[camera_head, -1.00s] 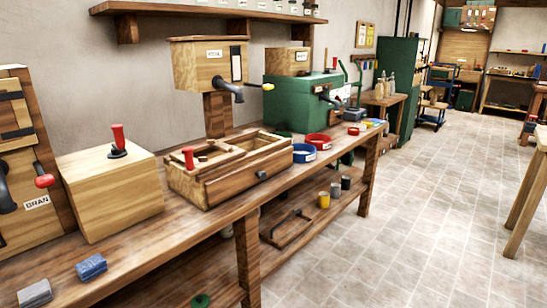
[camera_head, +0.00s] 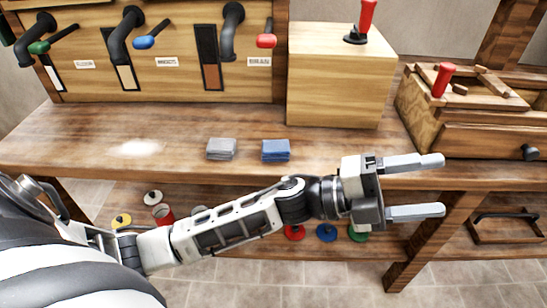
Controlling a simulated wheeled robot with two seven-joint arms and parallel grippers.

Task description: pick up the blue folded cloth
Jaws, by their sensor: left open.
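The blue folded cloth (camera_head: 275,150) lies flat on the wooden bench top, near its front edge, in the middle of the head view. A grey folded cloth (camera_head: 221,148) lies just left of it, with a gap between them. My left gripper (camera_head: 442,186) is open and empty. It is in front of the bench's front edge, to the right of the blue cloth and apart from it, with its fingers pointing right. My right gripper is not in view.
A wooden box with a red-handled lever (camera_head: 335,75) stands behind the cloths to the right. A drawer unit (camera_head: 480,125) stands further right. A panel with several handled spouts (camera_head: 150,60) stands at the back. The bench top (camera_head: 90,135) is clear around the cloths. Lids lie on the lower shelf.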

